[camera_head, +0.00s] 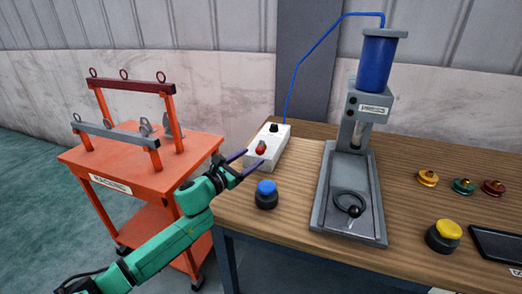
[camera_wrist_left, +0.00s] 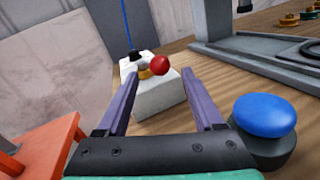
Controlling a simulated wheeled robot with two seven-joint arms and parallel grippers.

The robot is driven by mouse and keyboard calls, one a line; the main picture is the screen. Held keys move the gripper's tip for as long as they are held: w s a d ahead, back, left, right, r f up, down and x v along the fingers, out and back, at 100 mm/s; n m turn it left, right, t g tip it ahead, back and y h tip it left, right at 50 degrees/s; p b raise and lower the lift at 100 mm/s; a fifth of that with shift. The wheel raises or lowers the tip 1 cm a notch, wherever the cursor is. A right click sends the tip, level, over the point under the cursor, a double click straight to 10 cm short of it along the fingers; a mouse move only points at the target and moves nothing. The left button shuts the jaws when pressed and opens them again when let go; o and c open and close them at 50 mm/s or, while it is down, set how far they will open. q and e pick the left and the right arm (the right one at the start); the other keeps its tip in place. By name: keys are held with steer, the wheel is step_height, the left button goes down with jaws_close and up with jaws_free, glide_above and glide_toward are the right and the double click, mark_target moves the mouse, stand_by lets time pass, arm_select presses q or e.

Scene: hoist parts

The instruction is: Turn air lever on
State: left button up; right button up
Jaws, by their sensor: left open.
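The air lever has a red knob (camera_head: 261,147) and sits on a white box (camera_head: 276,139) at the left edge of the wooden table. In the left wrist view the red knob (camera_wrist_left: 159,65) stands out on a short stem above the box (camera_wrist_left: 156,97), beyond the fingertips. My left gripper (camera_head: 246,162) is open, with its purple fingers pointing at the near side of the box. In the wrist view the box lies ahead between the two fingers (camera_wrist_left: 160,92), and nothing is held. My right gripper is not in view.
A blue push button (camera_head: 266,194) stands close to the right of my left gripper. A grey press (camera_head: 352,190) with a blue cylinder is farther right. A yellow button (camera_head: 443,235) and several small knobs are at the right. An orange cart (camera_head: 140,160) stands left.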

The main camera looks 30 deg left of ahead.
mark_target(257, 153)
arm_select(q)
steer(key=w, duration=0.5)
steer(key=shift+w+d+p, duration=0.3)
steer(key=shift+d+p, duration=0.05)
steer(key=shift+s+r, duration=0.1)
jaws_close()
steer(key=shift+s, duration=0.1)
stand_by(0.8)
